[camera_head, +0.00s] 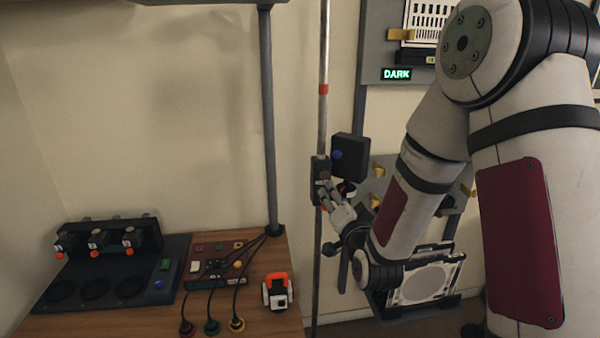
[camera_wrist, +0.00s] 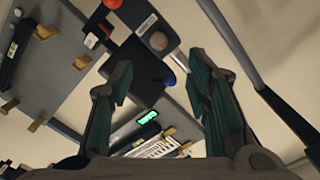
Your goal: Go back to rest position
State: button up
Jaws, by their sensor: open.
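My gripper (camera_head: 330,205) is at the end of my arm in the head view, close to a dark box (camera_head: 320,180) clamped on a thin vertical pole. In the wrist view, the fingers of my gripper (camera_wrist: 162,95) are apart, with nothing held between them. Beyond the fingers is a dark box-shaped part (camera_wrist: 138,70) on the pole, with a round knob (camera_wrist: 158,41) beside it. In the head view I cannot tell whether the fingers touch the box on the pole.
A wooden bench (camera_head: 250,325) at left carries a dark station (camera_head: 100,290), a button panel (camera_head: 215,262), cables with coloured plugs and an orange-and-white device (camera_head: 278,292). A wall panel display (camera_head: 397,74) reads DARK. A white framed plate (camera_head: 425,284) sits low behind my arm.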

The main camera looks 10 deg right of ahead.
jog(key=s+r+n+g, duration=0.55)
jog(key=s+r, duration=0.25)
jog(key=s, duration=0.2)
jog(key=s+r+n+g, duration=0.3)
jog(key=s+g, duration=0.3)
jog(key=s, duration=1.8)
